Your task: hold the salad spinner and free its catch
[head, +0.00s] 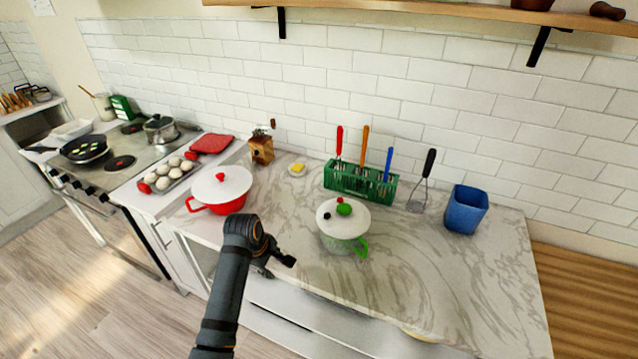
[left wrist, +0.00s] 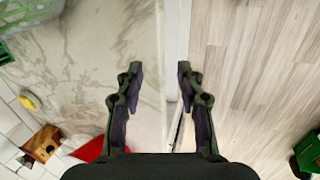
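The salad spinner (head: 343,243) stands upright on the marble counter. It has a white lid (head: 352,222) with a green knob (head: 344,209), small black and red spots beside the knob, and a green handle (head: 362,248) at its right front. I cannot tell which part is the catch. My left gripper (head: 288,262) is to the left of and in front of the spinner, apart from it, over the counter's front edge. In the left wrist view its two fingers (left wrist: 160,72) are apart with nothing between them. My right gripper is not in view.
A red pot (head: 218,207) with a white lid stands left of the spinner. A whisk (head: 422,185) and blue bin (head: 466,210) stand right. The right front counter is clear.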

